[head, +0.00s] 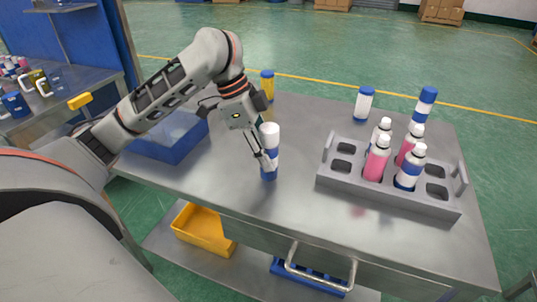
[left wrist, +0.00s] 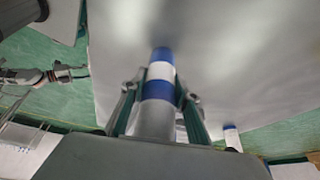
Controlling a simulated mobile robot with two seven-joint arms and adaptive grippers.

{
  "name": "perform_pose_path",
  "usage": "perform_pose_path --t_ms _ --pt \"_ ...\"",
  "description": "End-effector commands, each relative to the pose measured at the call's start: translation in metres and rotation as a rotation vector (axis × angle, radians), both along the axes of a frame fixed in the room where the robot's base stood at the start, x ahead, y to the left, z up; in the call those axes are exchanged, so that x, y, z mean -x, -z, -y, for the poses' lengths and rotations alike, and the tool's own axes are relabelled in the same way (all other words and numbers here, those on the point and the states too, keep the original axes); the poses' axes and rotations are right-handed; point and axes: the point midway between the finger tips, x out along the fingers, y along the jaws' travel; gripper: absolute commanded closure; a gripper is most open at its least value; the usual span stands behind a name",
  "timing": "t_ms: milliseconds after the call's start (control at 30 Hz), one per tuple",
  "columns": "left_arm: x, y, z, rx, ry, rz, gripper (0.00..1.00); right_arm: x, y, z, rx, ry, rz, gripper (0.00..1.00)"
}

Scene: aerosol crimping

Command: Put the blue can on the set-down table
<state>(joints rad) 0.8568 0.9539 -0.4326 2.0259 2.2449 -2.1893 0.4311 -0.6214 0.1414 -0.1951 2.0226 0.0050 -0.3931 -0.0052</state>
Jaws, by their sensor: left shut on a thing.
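A white-and-blue banded can (head: 269,173) is upright over the front middle of the metal table (head: 235,185), its pale top uppermost. My left gripper (head: 266,160) is shut on this can. In the left wrist view, the two fingers of the left gripper (left wrist: 157,100) flank the can (left wrist: 160,72), which shows blue and white bands. Whether the can's base touches the tabletop cannot be told. A gripper-like part (left wrist: 62,75) at the left of the left wrist view seems to be my right gripper; its jaws are too small to read.
A grey rack (head: 340,182) with pink and blue-white cans stands to the right. Behind it are a blue-capped white can (head: 363,105) and a blue-white can (head: 424,106). The tabletop between can and rack is clear.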

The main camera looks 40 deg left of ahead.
Motion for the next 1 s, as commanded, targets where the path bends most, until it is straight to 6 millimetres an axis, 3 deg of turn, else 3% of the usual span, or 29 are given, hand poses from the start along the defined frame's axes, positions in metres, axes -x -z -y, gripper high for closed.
perform_pose_path --t_ms 167,200,233,667,1000 --pt "0.0 0.0 0.0 0.0 -0.001 0.0 0.95 -0.003 -0.007 -0.001 -0.003 0.001 0.011 0.6" --pt "0.0 0.0 0.0 -0.001 -0.002 0.001 0.62 -0.003 -0.006 -0.001 -0.004 0.0 0.009 0.6" --pt "0.0 0.0 0.0 0.0 -0.001 0.0 0.54 -0.002 -0.006 -0.001 -0.004 0.0 0.009 0.6" --pt "0.0 -0.004 -0.001 0.0 -0.001 0.002 0.53 0.008 0.004 -0.002 -0.004 -0.002 -0.017 0.6" --pt "0.009 -0.066 -0.023 -0.003 -0.003 0.009 0.53 0.0 -0.028 -0.008 -0.03 0.001 0.007 0.6"
